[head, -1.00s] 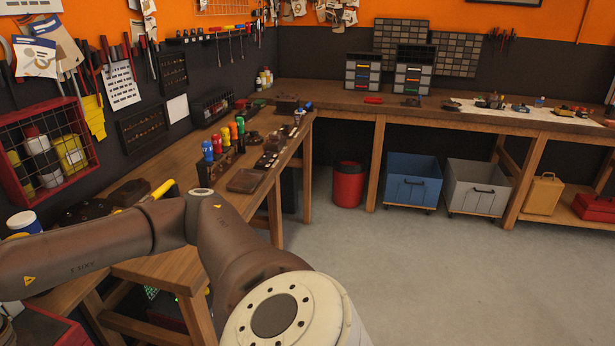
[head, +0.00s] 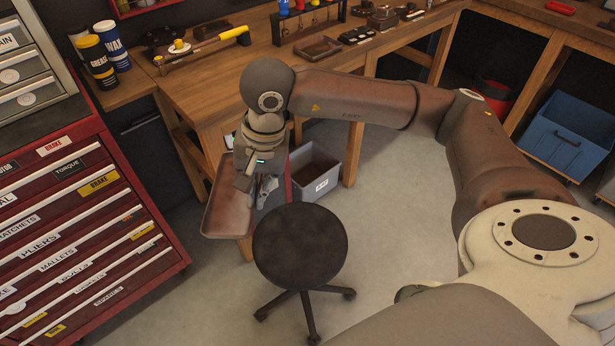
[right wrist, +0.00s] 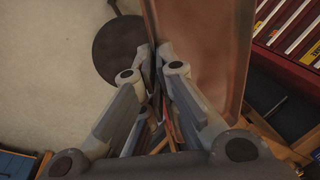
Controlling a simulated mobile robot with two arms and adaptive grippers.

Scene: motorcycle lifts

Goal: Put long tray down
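The long tray (head: 225,208) is a shallow reddish-brown tray with a raised rim. In the head view it hangs in the air between the red tool cabinet and the stool, its long side running toward me. My right gripper (head: 264,190) is at its right side. The fingertips are partly hidden in the head view. My left gripper is not in view.
A round black stool (head: 300,245) stands close beside the tray. A red tool cabinet (head: 85,225) is at left. The wooden workbench (head: 205,88) behind holds a yellow-handled tool (head: 215,45) and has bare top near its front. A grey bin (head: 318,178) stands under it.

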